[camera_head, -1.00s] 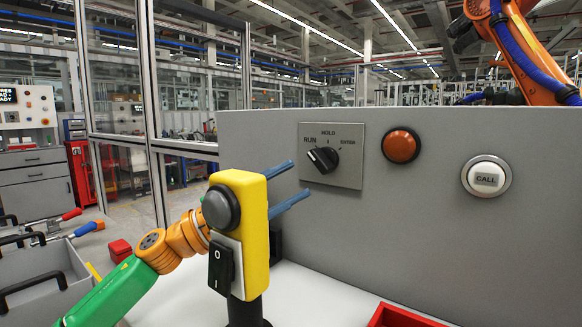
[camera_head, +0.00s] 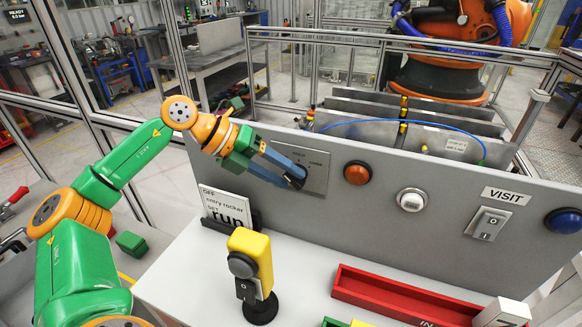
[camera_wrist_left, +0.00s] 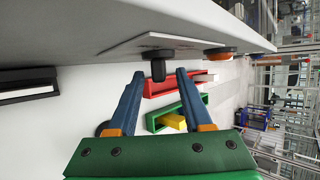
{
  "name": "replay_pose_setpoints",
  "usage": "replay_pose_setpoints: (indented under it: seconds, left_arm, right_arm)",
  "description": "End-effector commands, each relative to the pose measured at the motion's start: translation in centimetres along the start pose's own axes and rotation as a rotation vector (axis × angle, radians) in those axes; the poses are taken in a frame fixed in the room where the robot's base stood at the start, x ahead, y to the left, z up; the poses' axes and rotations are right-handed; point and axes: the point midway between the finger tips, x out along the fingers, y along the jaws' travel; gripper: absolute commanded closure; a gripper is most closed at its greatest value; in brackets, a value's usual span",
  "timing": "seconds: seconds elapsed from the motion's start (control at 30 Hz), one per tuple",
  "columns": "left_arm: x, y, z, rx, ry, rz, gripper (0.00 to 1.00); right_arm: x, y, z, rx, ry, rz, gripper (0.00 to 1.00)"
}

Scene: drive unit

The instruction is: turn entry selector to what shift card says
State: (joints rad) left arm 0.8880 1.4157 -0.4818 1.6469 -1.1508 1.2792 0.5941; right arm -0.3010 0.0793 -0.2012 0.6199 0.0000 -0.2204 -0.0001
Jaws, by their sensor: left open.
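The entry selector is a black knob (camera_head: 297,182) on a grey plate (camera_head: 318,172) on the upright grey panel. My left gripper (camera_head: 289,176) is at it, its blue fingers hiding much of the knob, so I cannot read its pointing now. In the left wrist view, the knob (camera_wrist_left: 158,64) shows between the two open fingertips, slightly beyond them; I see no clear contact. The shift card (camera_head: 228,208) is white, standing tilted at the panel's foot. It shows "OFF", "entry rocker" and a large "run"; its small lines are partly unclear. My right gripper is not in view.
A yellow post unit (camera_head: 252,262) stands in front of the card. An orange button (camera_head: 357,173), a white button (camera_head: 411,200), a rocker under "VISIT" (camera_head: 488,222) and a blue button (camera_head: 563,221) line the panel. A red tray (camera_head: 400,296) lies front right.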

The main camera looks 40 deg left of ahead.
Motion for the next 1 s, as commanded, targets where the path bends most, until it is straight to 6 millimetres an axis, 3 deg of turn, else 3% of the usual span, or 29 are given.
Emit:
replay_pose_setpoints:
  seconds: [0.13,0.37,0.53,0.7,0.87,1.0]
  left_arm:
    - [1.3,-0.1,0.0,0.000,0.002,-0.001,0.50]
    - [1.5,-0.1,0.0,-0.001,-0.001,-0.002,0.53]
    - [1.5,-0.1,0.0,-0.001,0.000,-0.002,0.99]
    - [1.5,-0.1,0.0,-0.001,0.000,-0.003,1.00]
    - [1.9,0.5,-0.1,-0.034,-0.001,-0.077,1.00]
    - [1.5,0.1,0.0,-0.041,0.000,-0.098,1.00]
  right_arm:
    - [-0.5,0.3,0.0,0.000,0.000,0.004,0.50]
    - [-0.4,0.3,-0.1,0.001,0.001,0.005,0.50]
    - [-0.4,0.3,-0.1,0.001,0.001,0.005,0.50]
    - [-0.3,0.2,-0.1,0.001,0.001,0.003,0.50]
    - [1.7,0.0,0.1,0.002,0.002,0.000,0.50]
    - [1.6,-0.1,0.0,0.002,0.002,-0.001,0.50]
